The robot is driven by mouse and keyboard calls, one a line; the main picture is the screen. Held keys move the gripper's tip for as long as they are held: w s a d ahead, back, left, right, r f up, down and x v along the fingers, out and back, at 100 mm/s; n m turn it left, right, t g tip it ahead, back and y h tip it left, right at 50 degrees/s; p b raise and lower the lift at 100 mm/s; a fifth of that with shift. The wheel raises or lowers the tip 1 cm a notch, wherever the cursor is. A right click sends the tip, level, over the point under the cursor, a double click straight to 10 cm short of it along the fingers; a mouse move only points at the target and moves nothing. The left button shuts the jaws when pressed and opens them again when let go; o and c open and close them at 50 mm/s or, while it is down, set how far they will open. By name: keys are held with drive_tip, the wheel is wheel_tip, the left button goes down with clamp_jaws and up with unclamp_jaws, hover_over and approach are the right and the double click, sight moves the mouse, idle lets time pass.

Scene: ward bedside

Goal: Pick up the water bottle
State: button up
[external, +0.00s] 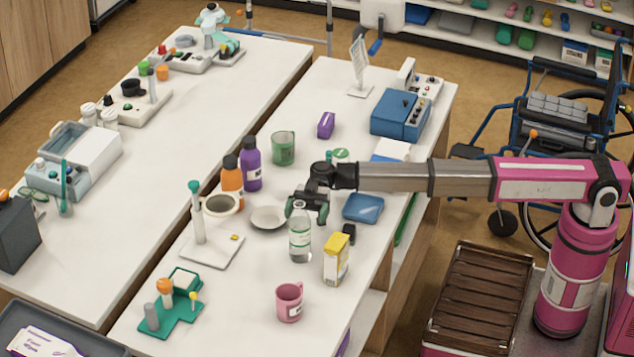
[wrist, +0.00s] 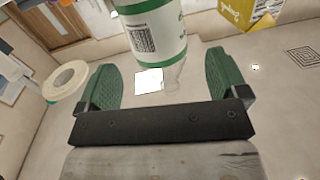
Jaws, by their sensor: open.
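The water bottle (external: 300,240) is clear with a white label and a green band. It stands upright on the white table in the external view. In the wrist view the bottle (wrist: 155,38) shows its barcode label at the top middle, beyond and between the green fingers. My gripper (external: 308,206) is open at the bottle's upper part in the external view. In the wrist view my gripper (wrist: 163,82) has its two green fingers wide apart, with nothing clasped between them. The bottle's top is hidden behind my gripper in the external view.
A yellow carton (external: 336,260) stands close to the right of the bottle, and a pink mug (external: 289,302) is nearer the front. A pale bowl (external: 267,218) lies to the left. Orange (external: 232,182) and purple (external: 251,165) bottles stand behind. A blue tray (external: 363,208) is at right.

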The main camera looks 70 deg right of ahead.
sight(300, 224)
drive_tip(key=a, duration=0.5)
drive_tip(key=shift+s+a, duration=0.25)
drive_tip(key=shift+a, duration=0.05)
drive_tip(key=c, duration=1.1)
drive_tip(key=shift+r, duration=0.2)
